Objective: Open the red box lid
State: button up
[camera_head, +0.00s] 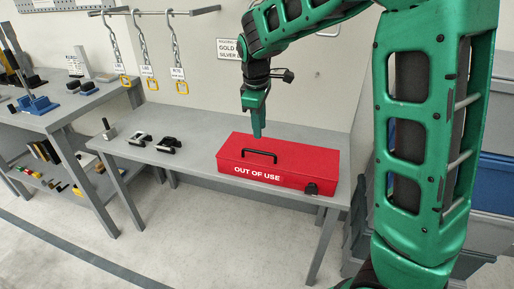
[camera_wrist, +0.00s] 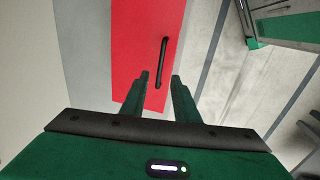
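A long red box (camera_head: 275,163) marked "OUT OF USE" sits on the grey table, and its lid looks shut. A black handle (camera_head: 259,155) stands on the lid. A dark latch (camera_head: 311,188) is at the front right corner. My gripper (camera_head: 257,133) points down above the back left part of the box, behind the handle. In the wrist view the red lid (camera_wrist: 150,35) and the handle (camera_wrist: 161,62) lie beyond my fingers (camera_wrist: 160,78). The two fingers are apart with nothing between them. The handle appears in line with the gap.
The grey table (camera_head: 200,157) holds small black parts (camera_head: 167,144) left of the box. A left bench (camera_head: 52,112) carries blue and grey fixtures. Hooks on chains (camera_head: 145,60) hang on the wall behind. Blue and grey bins (camera_head: 495,180) stand at right, partly behind my arm.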

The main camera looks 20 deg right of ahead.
aim_at(261, 152)
jog(key=f, duration=0.3)
jog(key=w+f, duration=0.1)
jog(key=f, duration=0.2)
jog(key=d+f, duration=0.1)
jog(key=f, duration=0.2)
jog(key=shift+w+d+f, duration=0.1)
jog(key=shift+w+f, duration=0.1)
jog(key=shift+c, duration=0.4)
